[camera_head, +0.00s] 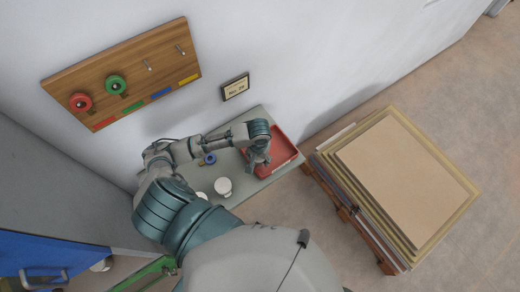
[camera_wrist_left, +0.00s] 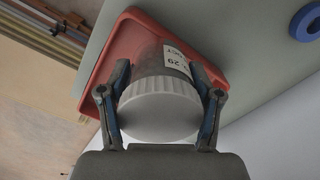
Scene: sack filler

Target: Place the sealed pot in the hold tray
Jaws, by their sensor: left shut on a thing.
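My left gripper (camera_head: 257,160) is over the red tray (camera_head: 286,149) on the grey table in the head view. In the left wrist view the gripper (camera_wrist_left: 162,110) is shut on a pot (camera_wrist_left: 158,103) with a white ridged lid and a printed label on its grey side. One finger lies on each side of the pot. The red tray (camera_wrist_left: 118,48) lies behind the pot. I cannot tell whether the pot's base touches the tray floor. In the head view the gripper mostly hides the held pot. My right gripper is not in view.
A white pot (camera_head: 223,187) stands on the grey table (camera_head: 245,191), with another white thing (camera_head: 201,195) beside it. A blue ring (camera_head: 209,158) lies near the wall. A stack of boards (camera_head: 400,180) stands right of the table. A wooden panel (camera_head: 125,75) hangs on the wall.

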